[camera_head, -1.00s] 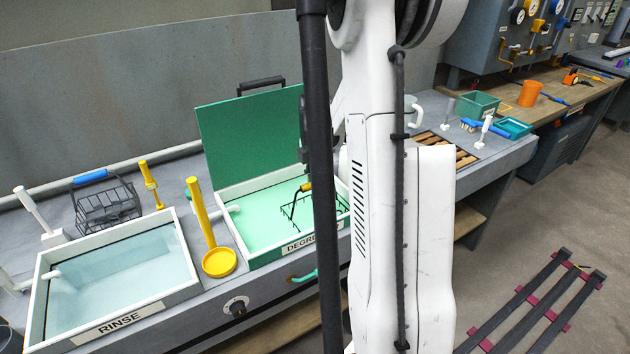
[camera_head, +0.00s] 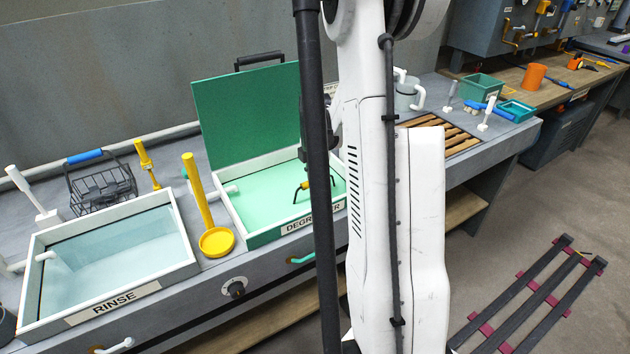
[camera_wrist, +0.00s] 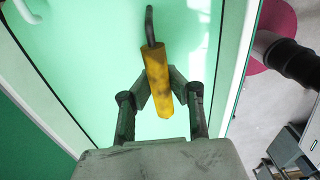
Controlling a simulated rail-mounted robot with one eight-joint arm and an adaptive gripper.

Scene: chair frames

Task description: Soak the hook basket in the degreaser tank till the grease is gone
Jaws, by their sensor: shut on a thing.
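My gripper (camera_wrist: 162,88) is shut on the yellow grip (camera_wrist: 156,72) of the hook basket. A dark bent rod runs on from the grip. In the head view, the grip and dark rod (camera_head: 302,187) stand just above the green liquid in the degreaser tank (camera_head: 262,236). The wire body no longer shows there; it seems to be under the opaque liquid, so its grease cannot be seen. The tank's green lid (camera_head: 247,120) stands open at the back. My column and arm hide the tank's right part.
The rinse tank (camera_head: 110,308) with pale water is on the left. A yellow upright tool with a round cup (camera_head: 217,241) stands between the tanks. Another wire basket with a blue grip (camera_head: 100,190) sits behind the rinse tank. A wooden slatted rack (camera_head: 455,136) lies to the right.

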